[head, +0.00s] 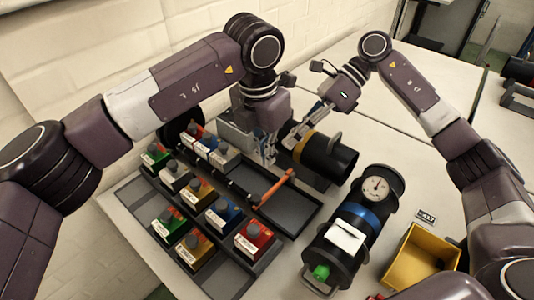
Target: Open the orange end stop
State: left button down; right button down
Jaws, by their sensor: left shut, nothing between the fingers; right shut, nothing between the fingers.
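My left gripper (266,160) is shut and empty, pointing down just behind the bar's upper end. I cannot tell how high it is above the rack. My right gripper (288,143) is shut and empty, farther back and to the right, near a black cylinder with an orange-yellow band (326,156).
Several colored blocks with dark knobs, including a red one (253,239), stand in the rack's lanes. A black cylinder with a gauge and blue band (355,217) lies to the right. A yellow bin (412,259) stands at lower right.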

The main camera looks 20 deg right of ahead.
dwell(0.7)
jog(key=c, duration=1.8)
grip_release()
jog(key=shift+r, duration=0.1)
